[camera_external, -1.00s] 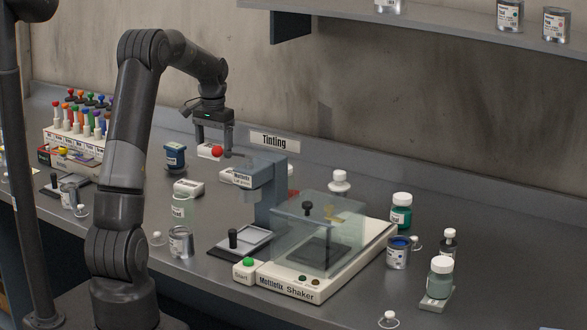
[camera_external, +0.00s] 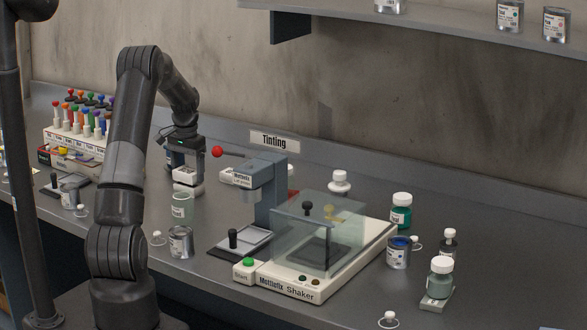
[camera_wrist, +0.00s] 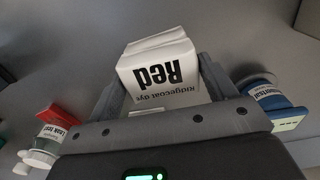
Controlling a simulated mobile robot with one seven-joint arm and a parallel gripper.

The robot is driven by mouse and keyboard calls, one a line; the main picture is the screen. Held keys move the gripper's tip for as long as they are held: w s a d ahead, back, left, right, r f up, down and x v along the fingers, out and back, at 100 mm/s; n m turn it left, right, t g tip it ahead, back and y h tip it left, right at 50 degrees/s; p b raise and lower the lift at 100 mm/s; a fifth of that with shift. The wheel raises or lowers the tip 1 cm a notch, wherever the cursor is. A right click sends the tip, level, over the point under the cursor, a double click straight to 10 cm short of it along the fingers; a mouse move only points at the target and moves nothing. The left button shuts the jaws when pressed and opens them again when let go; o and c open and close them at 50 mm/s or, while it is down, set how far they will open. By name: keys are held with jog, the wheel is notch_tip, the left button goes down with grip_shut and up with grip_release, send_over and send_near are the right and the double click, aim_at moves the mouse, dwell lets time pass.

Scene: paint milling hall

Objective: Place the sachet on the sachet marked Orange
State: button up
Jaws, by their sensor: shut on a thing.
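My gripper (camera_external: 187,186) is shut on a small white sachet (camera_external: 184,173), with one finger on each side. In the wrist view the held sachet (camera_wrist: 160,72) reads "Red" and "Ridgecoat dye". A second white sachet stood on the bench here earlier; now the held sachet is low over that place. Pale surface (camera_external: 190,188) shows just below the held sachet, between the fingertips. I cannot tell whether the two touch, and no "Orange" label is readable.
The tinting dispenser (camera_external: 264,180), with a red-knobbed lever (camera_external: 217,152), is to the right. A pale jar (camera_external: 181,206) stands in front. The shaker (camera_external: 330,270) is farther right; a bottle rack (camera_external: 75,140) is at left.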

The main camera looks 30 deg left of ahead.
jog(key=shift+f, duration=0.4)
jog(key=shift+f, duration=0.15)
jog(key=o, duration=1)
jog(key=shift+o, duration=0.2)
